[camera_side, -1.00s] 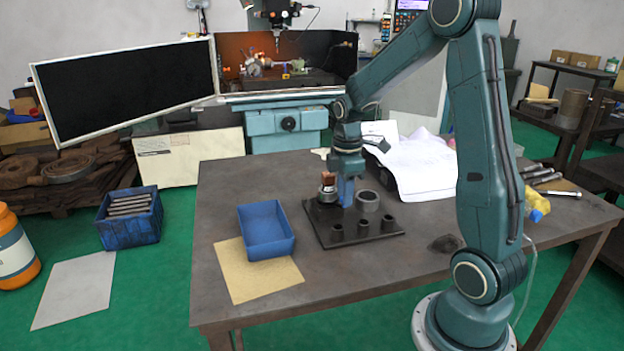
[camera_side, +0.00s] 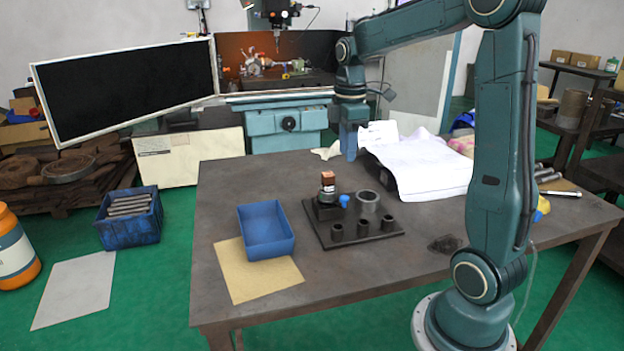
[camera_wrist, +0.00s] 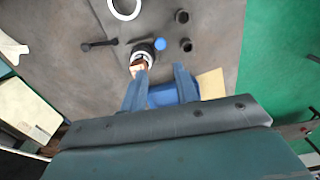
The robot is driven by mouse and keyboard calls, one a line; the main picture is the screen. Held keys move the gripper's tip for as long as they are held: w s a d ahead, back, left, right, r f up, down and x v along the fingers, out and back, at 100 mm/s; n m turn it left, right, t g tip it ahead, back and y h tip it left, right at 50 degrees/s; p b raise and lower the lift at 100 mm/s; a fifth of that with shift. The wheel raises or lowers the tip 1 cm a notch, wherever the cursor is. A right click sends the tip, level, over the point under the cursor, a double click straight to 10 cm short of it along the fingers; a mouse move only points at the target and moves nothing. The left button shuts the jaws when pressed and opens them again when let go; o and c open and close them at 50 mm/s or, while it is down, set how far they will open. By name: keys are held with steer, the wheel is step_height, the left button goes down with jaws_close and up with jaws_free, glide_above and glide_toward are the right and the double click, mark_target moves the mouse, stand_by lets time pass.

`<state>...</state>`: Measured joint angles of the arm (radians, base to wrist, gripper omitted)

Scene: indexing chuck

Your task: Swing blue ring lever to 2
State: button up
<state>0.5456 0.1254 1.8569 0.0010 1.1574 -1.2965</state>
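The chuck (camera_side: 327,204) stands on a dark plate (camera_side: 323,239) on the table. A copper-coloured block (camera_side: 328,178) sits upright on its top. A small blue knob (camera_side: 344,200), apparently the ring lever's end, is at the chuck's right side; it also shows in the wrist view (camera_wrist: 160,44). A dark bar (camera_wrist: 100,44) lies on the chuck's other side in the wrist view. Position numbers are too small to read. My gripper (camera_side: 350,158) is above and behind the chuck, apart from it. In the wrist view its fingers (camera_wrist: 163,72) are spread and empty.
A grey ring (camera_side: 367,201) stands right of the chuck. A blue tray (camera_side: 265,230) sits left of the plate on tan paper (camera_side: 256,275). White papers (camera_side: 425,165) lie behind right.

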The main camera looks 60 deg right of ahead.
steer(key=shift+r, duration=1.1)
steer(key=s+a+m+t, duration=0.2)
steer(key=s+a+m, duration=0.2)
steer(key=s+a, duration=0.3)
steer(key=s+a+m+t, duration=0.3)
steer(key=s+a, duration=0.4)
steer(key=a, duration=0.5)
steer(key=shift+a+m+t, duration=0.2)
steer(key=shift+m+t, duration=0.1)
steer(key=shift+m, duration=0.5)
